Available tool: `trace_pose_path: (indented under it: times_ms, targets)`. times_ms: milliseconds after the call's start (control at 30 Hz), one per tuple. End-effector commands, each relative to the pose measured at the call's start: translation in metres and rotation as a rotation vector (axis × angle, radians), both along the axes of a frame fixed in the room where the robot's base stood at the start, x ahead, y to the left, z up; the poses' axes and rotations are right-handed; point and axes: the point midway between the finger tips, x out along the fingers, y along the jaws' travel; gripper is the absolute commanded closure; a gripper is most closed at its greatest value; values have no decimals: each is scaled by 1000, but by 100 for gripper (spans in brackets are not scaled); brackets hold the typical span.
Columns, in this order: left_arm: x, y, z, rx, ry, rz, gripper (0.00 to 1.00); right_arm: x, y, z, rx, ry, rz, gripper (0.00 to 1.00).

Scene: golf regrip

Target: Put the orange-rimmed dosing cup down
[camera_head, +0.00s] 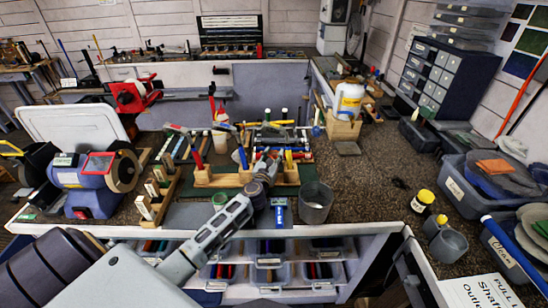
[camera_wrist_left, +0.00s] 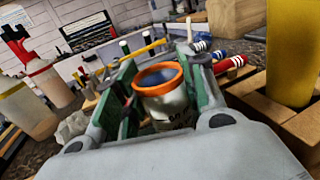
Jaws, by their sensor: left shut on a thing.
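The orange-rimmed dosing cup (camera_wrist_left: 164,98) is a small pale cup with a bright orange rim, seen in the left wrist view. It sits upright or nearly so between the green-padded fingers of my left gripper (camera_wrist_left: 160,95), which is shut on it. In the head view my left gripper (camera_head: 265,170) is over the front middle of the bench, by the wooden rack; the held cup is not clearly visible there. I cannot tell how far its base is from the surface. My right gripper is not in view.
The wooden rack (camera_head: 203,178) with coloured grips stands close by. A white bottle (camera_head: 349,101) stands behind right.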

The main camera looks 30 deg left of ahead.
Motion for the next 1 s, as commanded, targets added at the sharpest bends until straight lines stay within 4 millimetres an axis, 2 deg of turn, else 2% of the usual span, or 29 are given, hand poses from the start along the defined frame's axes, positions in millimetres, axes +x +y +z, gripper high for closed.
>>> trace_pose_path:
  times_ms: [200,233,300,1000]
  targets:
    - [0,0,-4,-1,0,0,84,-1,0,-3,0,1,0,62]
    - [0,0,-4,-1,0,0,57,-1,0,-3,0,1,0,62]
    - [0,0,-4,-1,0,0,51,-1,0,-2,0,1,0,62]
    - [1,-5,0,-2,1,-1,51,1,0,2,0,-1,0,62]
